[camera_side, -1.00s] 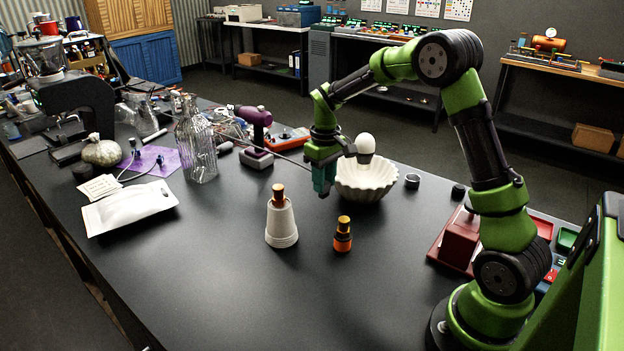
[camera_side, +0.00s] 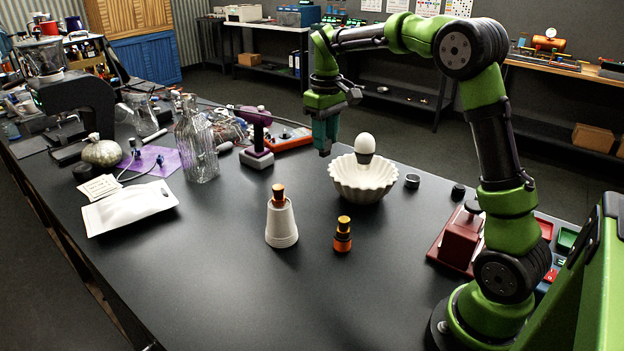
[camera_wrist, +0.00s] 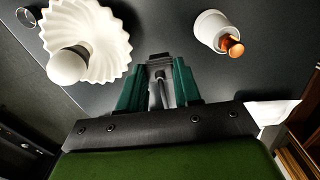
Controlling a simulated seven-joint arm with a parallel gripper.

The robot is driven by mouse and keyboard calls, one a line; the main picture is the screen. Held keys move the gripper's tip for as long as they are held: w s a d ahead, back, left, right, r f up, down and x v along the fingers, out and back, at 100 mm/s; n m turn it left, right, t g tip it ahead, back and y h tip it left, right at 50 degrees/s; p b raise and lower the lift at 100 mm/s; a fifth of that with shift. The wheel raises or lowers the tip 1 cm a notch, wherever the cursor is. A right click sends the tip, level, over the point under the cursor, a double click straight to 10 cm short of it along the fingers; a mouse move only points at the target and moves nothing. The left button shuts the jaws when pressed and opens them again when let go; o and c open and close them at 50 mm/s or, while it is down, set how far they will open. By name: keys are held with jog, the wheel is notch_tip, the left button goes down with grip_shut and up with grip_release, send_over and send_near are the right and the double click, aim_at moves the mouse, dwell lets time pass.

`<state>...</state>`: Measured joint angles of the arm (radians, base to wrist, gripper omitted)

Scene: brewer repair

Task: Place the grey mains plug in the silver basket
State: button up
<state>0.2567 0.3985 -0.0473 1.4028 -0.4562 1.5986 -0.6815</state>
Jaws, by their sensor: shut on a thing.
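My gripper (camera_side: 325,150) hangs in the air above the table, just left of a white fluted bowl. In the wrist view its two teal fingers (camera_wrist: 159,80) are shut on a small grey piece (camera_wrist: 160,61), which I take to be the grey mains plug. A thin grey stalk or cord shows between the fingers, and the fingers hide much of the piece. In the side view the held thing is too small to make out. I cannot pick out a silver basket in either view.
A white cone with a copper top (camera_side: 282,225) and a small orange-black bottle (camera_side: 342,236) stand in front.

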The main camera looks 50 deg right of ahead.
notch_tip(320, 180, up, 4)
jog(key=shift+f, duration=0.2)
jog(key=s+d+m, duration=0.3)
jog(key=s+d, duration=0.1)
jog(key=d, duration=0.6)
jog(key=s+d+m, duration=0.2)
jog(key=s+d, duration=0.2)
jog(key=d, duration=0.6)
jog(key=s+d+m, duration=0.3)
jog(key=s+d, duration=0.1)
jog(key=d, duration=0.6)
jog(key=shift+f, duration=10.45)
jog(key=o, duration=1.1)
jog(key=shift+r, duration=0.1)
